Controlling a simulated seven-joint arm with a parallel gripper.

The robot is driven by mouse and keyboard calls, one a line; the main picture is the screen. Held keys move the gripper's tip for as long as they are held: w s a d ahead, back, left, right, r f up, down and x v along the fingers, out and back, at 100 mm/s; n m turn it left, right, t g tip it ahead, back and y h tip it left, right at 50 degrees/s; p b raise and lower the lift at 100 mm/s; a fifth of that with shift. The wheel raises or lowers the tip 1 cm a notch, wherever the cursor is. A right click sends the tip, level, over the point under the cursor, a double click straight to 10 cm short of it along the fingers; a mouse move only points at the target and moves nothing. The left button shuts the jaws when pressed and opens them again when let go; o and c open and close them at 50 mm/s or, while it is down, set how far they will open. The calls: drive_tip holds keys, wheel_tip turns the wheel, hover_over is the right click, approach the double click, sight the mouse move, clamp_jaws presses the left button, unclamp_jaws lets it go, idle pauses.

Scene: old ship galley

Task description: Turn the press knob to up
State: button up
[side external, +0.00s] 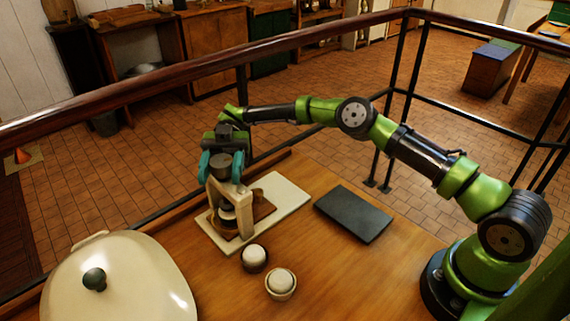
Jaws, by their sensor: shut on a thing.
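The press (243,216) stands on a cream board (284,192) on the wooden table. It has a pale wooden frame, a dark knob on top and a brown base. The knob (221,172) is a dark grey cylinder. My gripper (221,165) points down over the press, its teal fingers on either side of the knob and shut on it. Inside the frame, a whitish round piece (227,212) shows under the press plate. Part of it is hidden by the frame's near post. I cannot tell which way the knob is turned.
Two small cups with white round contents, one dark (254,264) and one pale (281,291), stand in front of the press. A dark slab (353,214) lies to the right. A large cream lidded pot (130,275) fills the front left. A railing (300,34) runs behind the table.

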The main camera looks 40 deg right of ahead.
sight(220, 167)
idle(0.3)
drive_tip(key=o, duration=1)
drive_tip(key=shift+c, duration=0.2)
drive_tip(key=shift+r, duration=0.5)
wheel_tip(220, 167, up, 3)
drive_tip(key=shift+s+f, duration=0.1)
drive_tip(key=s+d, duration=0.3)
drive_tip(key=s, duration=0.4)
drive_tip(key=s+d+r, duration=0.1)
drive_tip(key=s+d, duration=0.3)
drive_tip(key=s, duration=0.3)
drive_tip(key=shift+d, duration=0.25)
